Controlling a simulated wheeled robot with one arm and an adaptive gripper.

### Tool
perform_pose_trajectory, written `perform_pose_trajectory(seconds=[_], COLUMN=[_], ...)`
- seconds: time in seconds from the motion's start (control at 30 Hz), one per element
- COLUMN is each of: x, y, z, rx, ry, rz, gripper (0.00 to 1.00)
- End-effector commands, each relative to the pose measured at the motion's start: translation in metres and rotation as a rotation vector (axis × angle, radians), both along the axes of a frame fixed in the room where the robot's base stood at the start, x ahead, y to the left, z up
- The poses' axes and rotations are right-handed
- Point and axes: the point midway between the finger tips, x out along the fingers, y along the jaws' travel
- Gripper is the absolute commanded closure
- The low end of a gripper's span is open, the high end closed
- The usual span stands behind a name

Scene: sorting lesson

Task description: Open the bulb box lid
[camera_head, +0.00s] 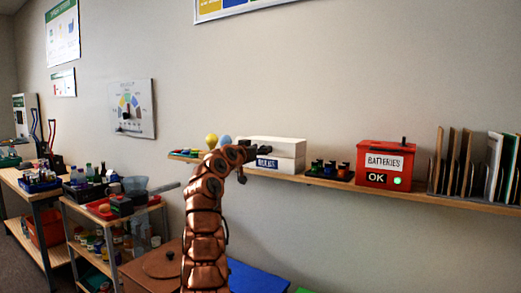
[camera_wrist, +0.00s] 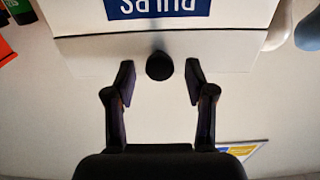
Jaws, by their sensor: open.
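The white bulb box (camera_head: 292,163) stands on the wall shelf, with a blue label on its front. Its lid (camera_head: 280,146) looks shut. The wrist view shows the box upside down, with the lid's front edge (camera_wrist: 225,50) below the blue label (camera_wrist: 158,8). A dark round knob (camera_wrist: 159,66) sits at the middle of the lid's front. My gripper (camera_wrist: 158,80) is open and empty, one fingertip on each side of the knob with a gap on both sides. In the head view my gripper (camera_head: 260,149) is in front of the box and partly hides it.
The shelf (camera_head: 460,202) also holds small coloured parts on a black tray (camera_head: 328,172), a red batteries box (camera_head: 384,165) and upright panels (camera_head: 455,160). A cart (camera_head: 110,240) stands lower left.

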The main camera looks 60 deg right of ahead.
Motion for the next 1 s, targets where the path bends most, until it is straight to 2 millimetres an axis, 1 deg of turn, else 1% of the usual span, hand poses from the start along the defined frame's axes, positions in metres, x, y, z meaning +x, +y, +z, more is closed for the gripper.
perform_pose_trajectory(seconds=[0.17,0.7,1.0], x=[0.0001,0.0003,0.0003], y=[0.0001,0.0004,0.0004], z=[-0.0001,-0.0002,-0.0003], rx=[0.000,0.001,0.001], ry=[0.000,0.000,0.000], rz=[0.000,0.000,0.000], gripper=[0.46,1.00,1.00])
